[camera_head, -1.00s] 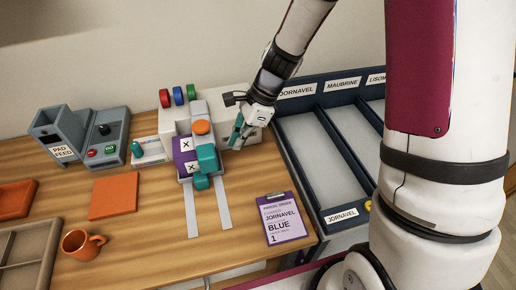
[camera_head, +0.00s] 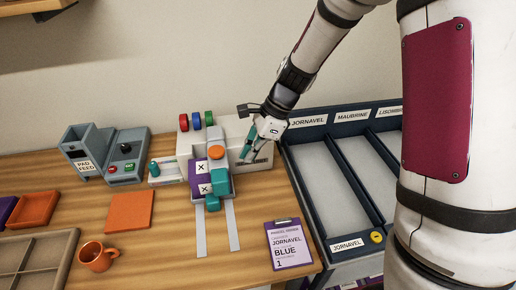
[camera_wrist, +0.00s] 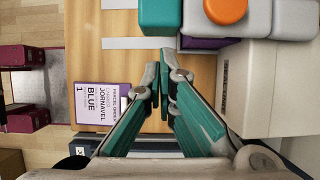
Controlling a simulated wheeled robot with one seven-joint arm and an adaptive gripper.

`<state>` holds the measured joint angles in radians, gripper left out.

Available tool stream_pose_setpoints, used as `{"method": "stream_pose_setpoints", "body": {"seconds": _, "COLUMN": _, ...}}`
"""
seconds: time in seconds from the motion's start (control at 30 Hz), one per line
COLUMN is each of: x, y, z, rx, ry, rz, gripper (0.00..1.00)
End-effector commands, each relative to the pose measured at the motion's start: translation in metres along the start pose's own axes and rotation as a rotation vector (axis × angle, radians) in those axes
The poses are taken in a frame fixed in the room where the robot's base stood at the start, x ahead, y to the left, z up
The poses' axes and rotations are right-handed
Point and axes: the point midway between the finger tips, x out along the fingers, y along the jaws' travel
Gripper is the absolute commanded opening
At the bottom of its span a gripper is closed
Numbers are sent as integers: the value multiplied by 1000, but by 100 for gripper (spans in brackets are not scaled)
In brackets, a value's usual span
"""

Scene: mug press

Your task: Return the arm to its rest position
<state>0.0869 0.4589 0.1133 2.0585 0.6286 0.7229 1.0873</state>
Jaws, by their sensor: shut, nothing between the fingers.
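My gripper (camera_head: 248,152) is shut and empty. In the head view it hangs over the right end of the white mug press (camera_head: 262,166), just left of the sorting rack. In the wrist view its teal fingers (camera_wrist: 160,82) meet at their tips, over the wooden table beside the press body. The press has an orange knob (camera_head: 216,152), teal blocks (camera_head: 220,177) and purple panels marked X (camera_head: 203,188). Its red, blue and green buttons (camera_head: 196,120) line the back.
A dark blue rack with labelled lanes (camera_head: 335,185) stands at right. An order card (camera_head: 289,245) reads Jornavel, blue, 1. An orange mug (camera_head: 97,256), orange pad (camera_head: 130,211), divided tray (camera_head: 40,262) and grey pad feeder (camera_head: 85,150) are at left. Wall is behind.

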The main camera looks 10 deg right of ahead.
Motion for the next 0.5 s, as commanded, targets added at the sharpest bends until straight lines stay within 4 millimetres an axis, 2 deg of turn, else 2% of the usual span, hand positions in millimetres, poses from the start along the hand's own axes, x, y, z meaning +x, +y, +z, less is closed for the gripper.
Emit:
{"method": "stream_pose_setpoints", "body": {"seconds": 0.17, "x": -2, "y": 1, "z": 1, "rx": -10, "ry": 2, "rz": -3, "gripper": 0}}
{"method": "stream_pose_setpoints", "body": {"seconds": 0.27, "x": -15, "y": 5, "z": 4, "rx": -67, "ry": 16, "rz": -15, "gripper": 0}}
{"method": "stream_pose_setpoints", "body": {"seconds": 0.37, "x": -40, "y": 15, "z": 10, "rx": -187, "ry": 48, "rz": -37, "gripper": 0}}
{"method": "stream_pose_setpoints", "body": {"seconds": 0.5, "x": -83, "y": 38, "z": 18, "rx": -414, "ry": 118, "rz": -69, "gripper": 0}}
